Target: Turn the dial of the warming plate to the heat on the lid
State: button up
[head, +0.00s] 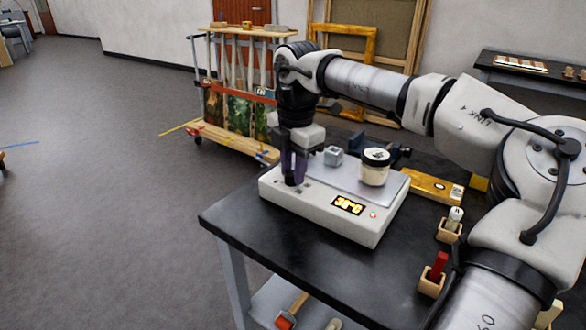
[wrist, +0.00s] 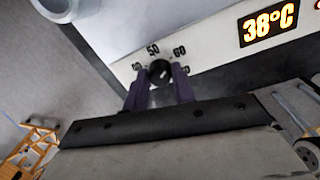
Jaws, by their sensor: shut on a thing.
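The white warming plate (head: 325,220) stands on the dark table with a metal top. My gripper (head: 294,180) points down at the plate's left front corner. In the wrist view its purple fingers (wrist: 160,90) are shut on the black dial (wrist: 160,71), one on each side. Marks 50 and 60 show above the dial; a left mark is partly covered. I cannot clearly tell where the dial points. A cream jar (head: 374,174) with a dark-rimmed lid (head: 376,156) stands on the plate; its lid writing is unreadable.
A small grey block (head: 333,156) is on the plate beside the jar. Wooden holders with a white-capped bottle (head: 454,218) and a red-handled item (head: 437,266) stand at the table's right. A wooden cart (head: 235,140) stands behind. Floor at left is mostly clear.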

jog(key=shift+m, duration=0.6)
jog(key=o, duration=1)
jog(key=shift+r, duration=0.1)
notch_tip(320, 180, up, 14)
jog(key=p, duration=0.1)
jog(key=shift+s+d+f, duration=0.2)
jog(key=shift+s, duration=0.2)
